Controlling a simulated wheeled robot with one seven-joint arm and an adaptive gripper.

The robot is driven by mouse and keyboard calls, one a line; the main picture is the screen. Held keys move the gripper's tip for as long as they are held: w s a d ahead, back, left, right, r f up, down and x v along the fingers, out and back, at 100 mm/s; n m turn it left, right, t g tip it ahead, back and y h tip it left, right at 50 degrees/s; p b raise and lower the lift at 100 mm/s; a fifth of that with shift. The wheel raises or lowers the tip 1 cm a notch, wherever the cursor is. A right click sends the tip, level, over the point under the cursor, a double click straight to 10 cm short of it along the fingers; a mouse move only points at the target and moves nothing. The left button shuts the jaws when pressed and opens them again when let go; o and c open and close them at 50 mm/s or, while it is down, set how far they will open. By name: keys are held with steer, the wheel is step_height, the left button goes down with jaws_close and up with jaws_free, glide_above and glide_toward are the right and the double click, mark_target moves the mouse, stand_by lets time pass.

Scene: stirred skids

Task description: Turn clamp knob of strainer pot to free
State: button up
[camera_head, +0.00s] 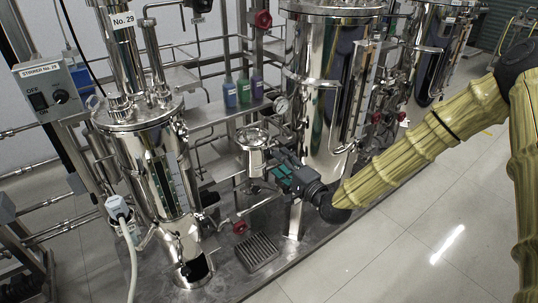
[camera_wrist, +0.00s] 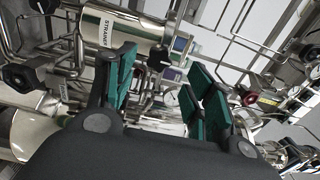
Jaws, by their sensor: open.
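The strainer pot (camera_head: 252,138) is a small shiny steel vessel left of the tall tank in the head view. In the wrist view, a steel cylinder with a label starting "STRAINE" (camera_wrist: 128,30) lies at upper left. The gripper hides part of the pot's surroundings.
The steel tank No. 29 (camera_head: 150,165) stands at left, and another large tank (camera_head: 325,90) stands close behind my gripper. Bottles (camera_head: 243,91) stand on a shelf. A red valve handle (camera_head: 240,227) and floor grate (camera_head: 257,252) are below. Open floor (camera_head: 420,245) lies at right.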

mark_target(269, 153)
steer(key=shift+x, duration=3.45)
steer(key=c, duration=1)
